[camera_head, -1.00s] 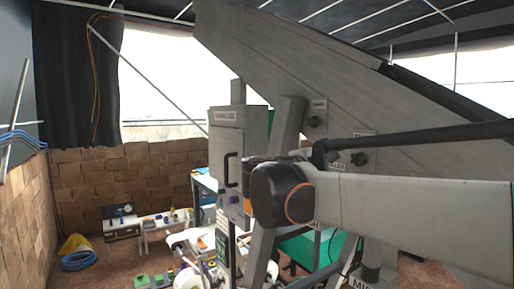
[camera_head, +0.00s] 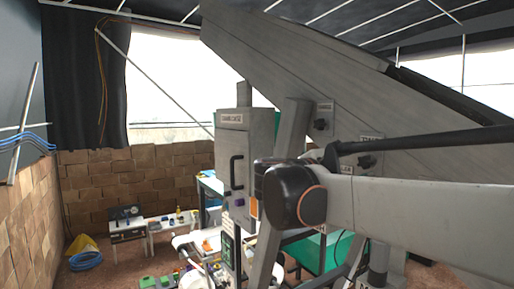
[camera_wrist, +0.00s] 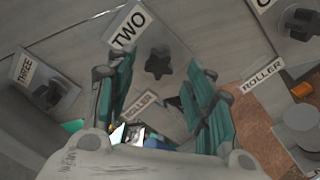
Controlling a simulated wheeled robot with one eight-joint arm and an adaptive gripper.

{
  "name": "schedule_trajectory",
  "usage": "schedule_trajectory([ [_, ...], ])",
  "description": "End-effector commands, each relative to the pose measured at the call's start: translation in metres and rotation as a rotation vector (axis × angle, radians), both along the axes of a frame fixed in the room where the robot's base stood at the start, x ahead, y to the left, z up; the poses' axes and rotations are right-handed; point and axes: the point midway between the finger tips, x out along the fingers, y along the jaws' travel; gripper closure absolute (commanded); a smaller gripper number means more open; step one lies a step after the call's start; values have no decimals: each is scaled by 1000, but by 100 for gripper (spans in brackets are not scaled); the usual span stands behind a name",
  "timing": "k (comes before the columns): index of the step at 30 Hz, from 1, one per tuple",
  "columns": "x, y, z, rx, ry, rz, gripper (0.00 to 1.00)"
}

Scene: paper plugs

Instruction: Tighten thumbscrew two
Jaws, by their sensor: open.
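Thumbscrew two is the dark star-shaped knob (camera_wrist: 158,64) on a grey panel, beside a white label reading TWO (camera_wrist: 128,28) in the wrist view. My gripper (camera_wrist: 157,82) is open, with a teal finger on each side of this knob in the picture. I see no contact between fingers and knob, and the depth gap is hard to judge. Another dark knob (camera_wrist: 48,95) sits at left by the label THREE, and one more (camera_wrist: 302,24) at upper right. In the head view my arm hides the gripper; two dark knobs (camera_head: 320,124) (camera_head: 366,161) show on the machine's side.
A ROLLER label (camera_wrist: 262,76) and a grey round part (camera_wrist: 304,128) lie right of my fingers. In the head view, a grey cabinet (camera_head: 231,165) with a black handle stands left of my arm. A sloping grey panel (camera_head: 300,70) rises above it. Low tables stand at far left.

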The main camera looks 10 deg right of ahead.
Motion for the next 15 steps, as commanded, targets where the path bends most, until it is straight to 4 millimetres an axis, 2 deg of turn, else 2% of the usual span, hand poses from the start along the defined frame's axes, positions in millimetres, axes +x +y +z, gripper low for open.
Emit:
schedule_trajectory([
  [15,6,-22,0,0,0,1,52],
])
